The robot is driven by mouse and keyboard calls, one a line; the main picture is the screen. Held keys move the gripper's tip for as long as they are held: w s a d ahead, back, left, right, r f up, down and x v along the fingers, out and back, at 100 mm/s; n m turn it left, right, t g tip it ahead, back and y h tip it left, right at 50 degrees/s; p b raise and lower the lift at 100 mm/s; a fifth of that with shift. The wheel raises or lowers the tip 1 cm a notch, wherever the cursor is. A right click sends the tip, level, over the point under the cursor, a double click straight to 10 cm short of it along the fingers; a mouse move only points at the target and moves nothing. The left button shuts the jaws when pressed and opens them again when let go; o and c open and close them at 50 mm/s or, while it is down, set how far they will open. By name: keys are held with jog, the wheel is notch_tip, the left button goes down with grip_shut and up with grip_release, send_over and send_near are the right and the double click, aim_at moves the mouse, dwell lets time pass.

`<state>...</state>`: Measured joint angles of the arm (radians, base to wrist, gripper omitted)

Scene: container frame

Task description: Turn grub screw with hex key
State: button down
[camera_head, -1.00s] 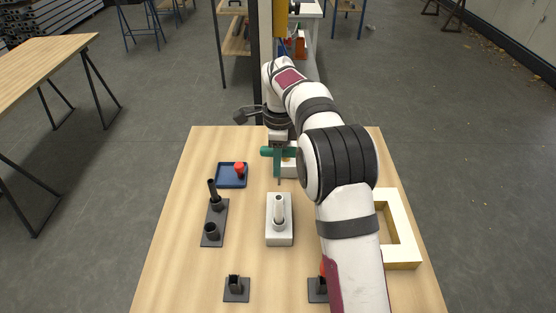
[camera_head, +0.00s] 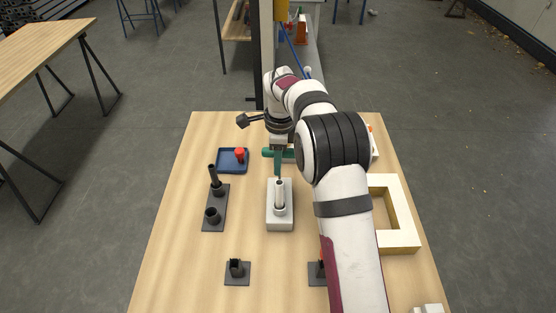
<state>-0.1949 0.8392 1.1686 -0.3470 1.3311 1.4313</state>
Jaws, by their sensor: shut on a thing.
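A pale grey block (camera_head: 287,222) stands in the middle of the wooden table, with a light upright post (camera_head: 279,197) on it. My gripper (camera_head: 280,146) is shut on a green tool (camera_head: 278,162), apparently the hex key's handle, and holds it over the block. The key's thin tip points down and appears at or just above the post's top. I cannot tell whether it touches or is inside. The grub screw is too small to make out.
A blue tray (camera_head: 222,166) with a red-topped piece (camera_head: 239,155) lies left of the key. A dark two-socket stand (camera_head: 215,222) is left of the block. Small dark holders (camera_head: 237,278) stand in front. A cream open frame (camera_head: 410,241) lies right of my arm.

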jog(key=shift+f, duration=0.75)
dwell(0.7)
